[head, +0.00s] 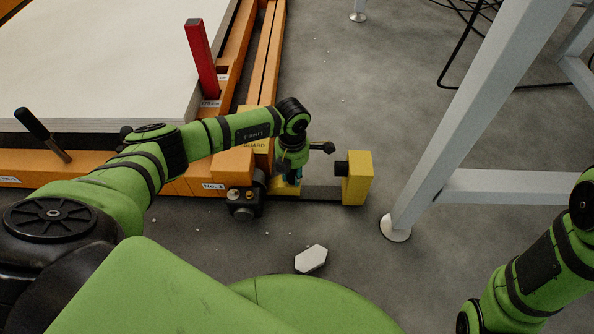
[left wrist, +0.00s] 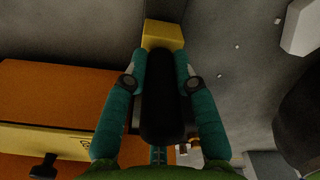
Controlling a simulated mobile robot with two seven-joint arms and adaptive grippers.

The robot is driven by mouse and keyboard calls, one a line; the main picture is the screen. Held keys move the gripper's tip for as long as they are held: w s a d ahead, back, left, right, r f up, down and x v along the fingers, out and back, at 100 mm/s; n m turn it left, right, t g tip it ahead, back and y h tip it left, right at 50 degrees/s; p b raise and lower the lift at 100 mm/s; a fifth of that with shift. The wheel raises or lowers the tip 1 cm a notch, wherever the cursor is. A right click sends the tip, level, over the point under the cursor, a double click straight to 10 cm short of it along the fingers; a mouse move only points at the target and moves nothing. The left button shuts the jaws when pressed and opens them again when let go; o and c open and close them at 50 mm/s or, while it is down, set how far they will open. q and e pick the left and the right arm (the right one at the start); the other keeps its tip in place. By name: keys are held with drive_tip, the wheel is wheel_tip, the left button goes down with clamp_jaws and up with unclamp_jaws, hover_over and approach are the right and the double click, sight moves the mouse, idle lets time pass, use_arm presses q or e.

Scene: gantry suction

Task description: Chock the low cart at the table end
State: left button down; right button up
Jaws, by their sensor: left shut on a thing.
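The low orange cart (head: 180,187) carries a white stack and has its near corner, with a "No. 1" label, just left of my left gripper (head: 292,178). In the left wrist view my left gripper (left wrist: 159,75) is shut on a black rounded bar (left wrist: 162,110), one teal finger on each side. A yellow block (head: 358,180) stands on the floor right of the gripper, and a dark strip runs toward it from the cart. The yellow block also shows just past the bar in the left wrist view (left wrist: 162,36). I cannot tell whether bar and block are joined. My right gripper is out of view.
A white hexagonal piece (head: 311,258) lies on the floor in front of the cart. A pale table leg (head: 440,140) with a round foot stands to the right. A red post (head: 201,58) and black lever (head: 40,133) rise from the cart. Black cables lie at the back right.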

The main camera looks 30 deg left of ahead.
use_arm(q)
drive_tip(key=shift+s+a+f, duration=0.1)
drive_tip(key=shift+a+f, duration=0.1)
drive_tip(key=shift+f, duration=0.3)
idle(0.4)
drive_tip(key=c, duration=0.9)
unclamp_jaws()
